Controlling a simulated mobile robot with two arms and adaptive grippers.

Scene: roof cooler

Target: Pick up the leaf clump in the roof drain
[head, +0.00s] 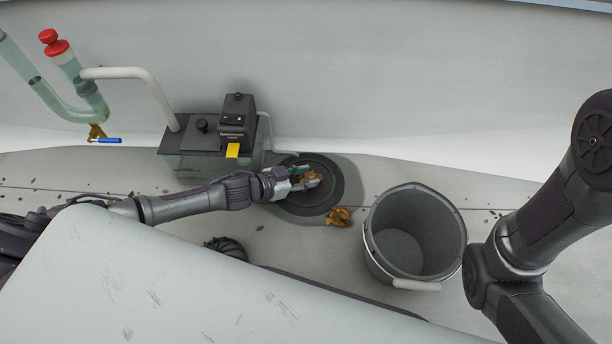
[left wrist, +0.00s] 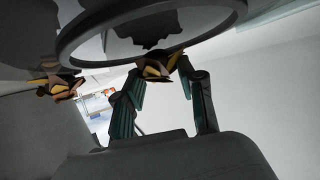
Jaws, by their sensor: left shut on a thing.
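The roof drain (head: 325,205) is a dark round recess in the pale roof floor, at the middle of the head view. A brown-orange leaf clump (head: 310,178) is at the drain, between the fingers of my left gripper (head: 303,180). My left gripper is shut on this clump, which also shows between the fingers in the left wrist view (left wrist: 155,68). A second leaf clump (head: 338,216) lies on the floor at the drain's lower right edge. My right arm shows at the right of the head view, but its gripper is out of the picture.
A grey bucket (head: 374,255) stands right of the drain, its inside bare. A dark domed strainer (head: 228,247) lies to the lower left. A dark-topped box (head: 185,137) with a yellow tag stands behind my left arm. Small leaf bits are scattered on the floor.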

